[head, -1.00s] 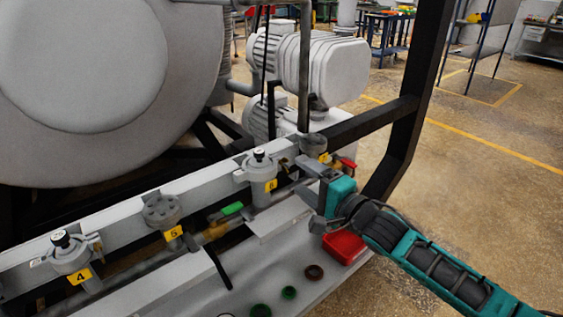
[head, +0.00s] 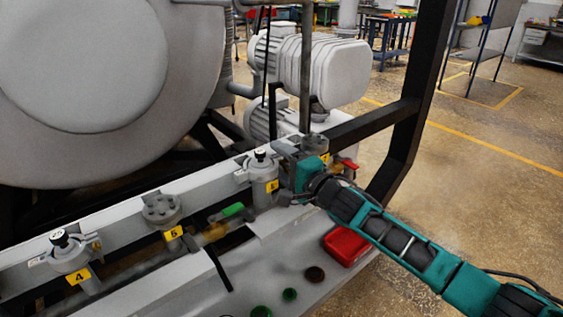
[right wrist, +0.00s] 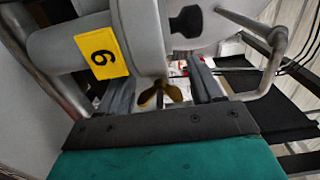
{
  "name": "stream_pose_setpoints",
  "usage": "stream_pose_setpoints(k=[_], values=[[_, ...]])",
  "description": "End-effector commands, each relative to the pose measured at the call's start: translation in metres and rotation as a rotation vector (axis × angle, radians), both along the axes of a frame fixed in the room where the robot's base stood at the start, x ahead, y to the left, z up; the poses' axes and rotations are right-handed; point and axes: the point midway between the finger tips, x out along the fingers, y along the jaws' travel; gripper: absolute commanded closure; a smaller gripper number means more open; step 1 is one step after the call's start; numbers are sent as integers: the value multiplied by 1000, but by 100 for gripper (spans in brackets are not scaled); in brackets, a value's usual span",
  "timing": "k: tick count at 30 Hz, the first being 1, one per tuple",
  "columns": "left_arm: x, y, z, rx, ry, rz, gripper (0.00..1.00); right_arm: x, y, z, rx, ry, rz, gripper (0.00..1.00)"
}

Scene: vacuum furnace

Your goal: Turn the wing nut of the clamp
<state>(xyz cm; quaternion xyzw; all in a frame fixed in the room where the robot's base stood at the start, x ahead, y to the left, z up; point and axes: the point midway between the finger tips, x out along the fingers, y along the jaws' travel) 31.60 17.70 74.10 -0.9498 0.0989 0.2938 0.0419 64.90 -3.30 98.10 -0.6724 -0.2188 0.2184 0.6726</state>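The brass wing nut (right wrist: 158,94) shows in the right wrist view, below the grey clamp (right wrist: 150,40) on the pipe fitting with the yellow label 6. My right gripper (right wrist: 165,88) is open, with one dark finger on each side of the wing nut. A gap shows between the nut and each finger. In the head view my right gripper (head: 287,156) is beside the right side of fitting 6 (head: 264,170). The wing nut is hidden there behind the gripper. My left gripper is not in view.
Fittings labelled 5 (head: 162,210) and 4 (head: 68,253) stand to the left along the grey beam. A red tray (head: 346,246) and several rings lie on the bench below. A black frame post (head: 418,90) rises to the right. A green-handled valve (head: 232,210) sits near fitting 6.

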Motion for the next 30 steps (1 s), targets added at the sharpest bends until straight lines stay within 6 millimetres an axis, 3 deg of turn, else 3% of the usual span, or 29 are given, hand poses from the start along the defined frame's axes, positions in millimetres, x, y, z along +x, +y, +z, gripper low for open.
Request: stream_pose_setpoints(k=[16, 30], values=[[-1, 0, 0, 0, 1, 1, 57, 0, -1, 0, -1, 1, -1, 86], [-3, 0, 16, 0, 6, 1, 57, 0, -1, 1, -175, -125, -2, 86]])
